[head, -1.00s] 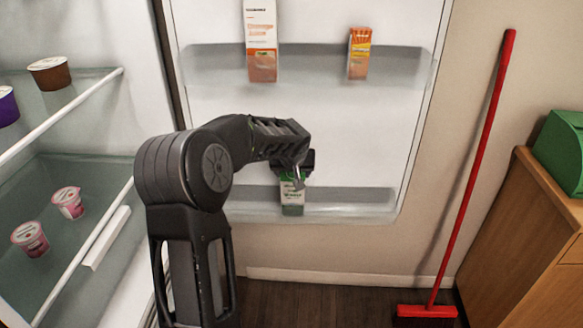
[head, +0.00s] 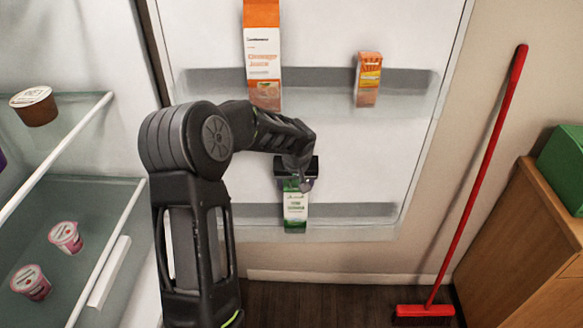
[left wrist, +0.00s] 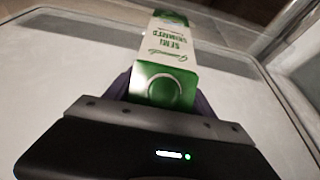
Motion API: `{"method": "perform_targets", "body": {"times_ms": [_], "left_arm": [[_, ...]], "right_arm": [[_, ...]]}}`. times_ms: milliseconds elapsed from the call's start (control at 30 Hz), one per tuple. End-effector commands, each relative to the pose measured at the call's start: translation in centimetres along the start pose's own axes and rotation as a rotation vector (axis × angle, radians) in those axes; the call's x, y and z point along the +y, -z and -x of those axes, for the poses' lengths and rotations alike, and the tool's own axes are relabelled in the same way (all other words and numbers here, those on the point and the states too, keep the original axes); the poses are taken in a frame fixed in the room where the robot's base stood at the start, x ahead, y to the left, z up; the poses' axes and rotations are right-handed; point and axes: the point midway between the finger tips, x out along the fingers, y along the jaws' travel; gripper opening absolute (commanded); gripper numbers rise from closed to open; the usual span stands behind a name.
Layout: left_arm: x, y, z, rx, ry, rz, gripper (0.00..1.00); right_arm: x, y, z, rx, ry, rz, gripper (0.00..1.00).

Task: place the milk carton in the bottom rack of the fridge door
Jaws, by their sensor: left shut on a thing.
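The milk carton (head: 295,207) is white and green and looks upright at the bottom rack (head: 354,232) of the fridge door. My left gripper (head: 297,182) is shut on the carton's top from above. In the left wrist view the carton (left wrist: 168,50) extends away from the gripper (left wrist: 165,98), its green top between the fingers. Whether the carton's base touches the rack floor cannot be told. My right gripper is not in view.
An orange juice carton (head: 263,55) and a smaller orange carton (head: 368,78) stand in the upper door rack (head: 320,82). Fridge shelves with cups (head: 66,237) are at left. A red broom (head: 474,185) and wooden cabinet (head: 525,235) are at right.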

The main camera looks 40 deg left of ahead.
Motion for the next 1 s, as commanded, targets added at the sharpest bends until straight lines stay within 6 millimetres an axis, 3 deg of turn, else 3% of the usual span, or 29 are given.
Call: {"method": "perform_targets", "body": {"times_ms": [100,600,633,900,1000], "left_arm": [[0.02,-0.56,-1.31,0.006,-0.001,-0.001,0.00],[0.03,-0.66,-1.70,0.009,-0.002,0.000,0.00],[-0.06,-0.89,-1.85,0.004,0.000,0.000,0.64],[-0.06,-0.86,-1.76,0.003,0.000,0.001,0.85],[-0.06,-0.85,-1.76,0.003,0.000,0.001,0.85]], "right_arm": [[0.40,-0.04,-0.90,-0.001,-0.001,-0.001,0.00],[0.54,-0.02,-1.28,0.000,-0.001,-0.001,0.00],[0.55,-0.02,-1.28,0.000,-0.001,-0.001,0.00],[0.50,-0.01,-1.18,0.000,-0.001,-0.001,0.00],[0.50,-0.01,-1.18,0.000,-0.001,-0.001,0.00]]}}
